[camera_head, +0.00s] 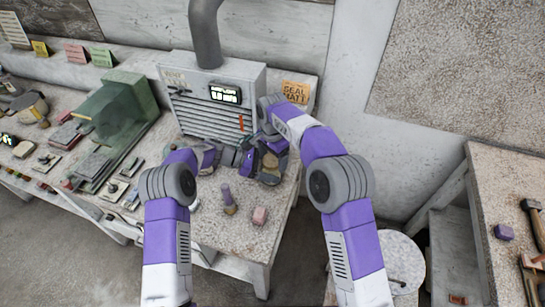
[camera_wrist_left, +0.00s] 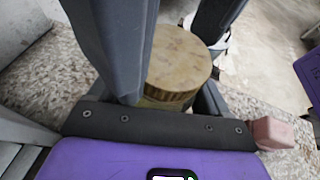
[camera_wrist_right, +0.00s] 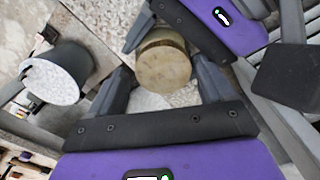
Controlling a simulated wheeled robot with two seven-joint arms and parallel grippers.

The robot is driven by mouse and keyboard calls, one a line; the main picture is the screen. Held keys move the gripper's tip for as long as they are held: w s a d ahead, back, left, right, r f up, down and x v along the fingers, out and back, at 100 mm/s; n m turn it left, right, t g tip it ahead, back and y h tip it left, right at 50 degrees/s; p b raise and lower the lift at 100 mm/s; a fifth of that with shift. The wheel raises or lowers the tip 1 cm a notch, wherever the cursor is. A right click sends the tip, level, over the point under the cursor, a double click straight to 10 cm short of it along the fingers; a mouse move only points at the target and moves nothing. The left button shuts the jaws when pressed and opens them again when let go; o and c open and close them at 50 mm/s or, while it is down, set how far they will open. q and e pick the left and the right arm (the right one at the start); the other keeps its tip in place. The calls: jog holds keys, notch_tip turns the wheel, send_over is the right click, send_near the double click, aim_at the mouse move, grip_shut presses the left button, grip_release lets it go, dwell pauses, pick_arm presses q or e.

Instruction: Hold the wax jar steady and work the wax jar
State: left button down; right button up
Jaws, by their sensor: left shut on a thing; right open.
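The wax jar (camera_head: 270,161), a round jar with a tan-gold lid, stands near the right end of the stone-topped bench, partly hidden by my grippers. In the left wrist view the jar (camera_wrist_left: 178,62) sits between the fingers of my left gripper (camera_wrist_left: 172,65), which is shut on its side. In the right wrist view the jar's round lid (camera_wrist_right: 163,66) faces the camera. My right gripper (camera_wrist_right: 161,78) is open, with its fingers spread on either side of the lid. I cannot tell whether they touch it.
A grey louvred cabinet (camera_head: 205,118) with a lit display stands behind the jar. A purple-topped stamp-like tool (camera_head: 228,200) and a pink block (camera_head: 260,216) are on the bench in front. A green translucent hood (camera_head: 125,105) is to the left. A round stool (camera_head: 395,255) stands right.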

jog(key=r, duration=0.4)
jog(key=shift+a+r, duration=0.2)
jog(key=shift+r, duration=0.15)
jog(key=shift+c, duration=1.2)
jog(key=m, duration=0.4)
jog(key=shift+d+r+m, duration=0.15)
jog(key=shift+d+m, duration=0.05)
jog(key=shift+m, duration=0.1)
jog(key=m, duration=0.4)
jog(key=shift+r, duration=0.35)
jog(key=m, duration=0.2)
jog(key=r+m, duration=0.1)
jog(key=shift+m, duration=0.4)
jog(key=m, duration=0.2)
jog(key=r+m, duration=0.1)
jog(key=m, duration=0.1)
jog(key=shift+r, duration=0.1)
jog(key=shift+m, duration=0.3)
jog(key=shift+f, duration=3.95)
jog(key=shift+c, duration=0.3)
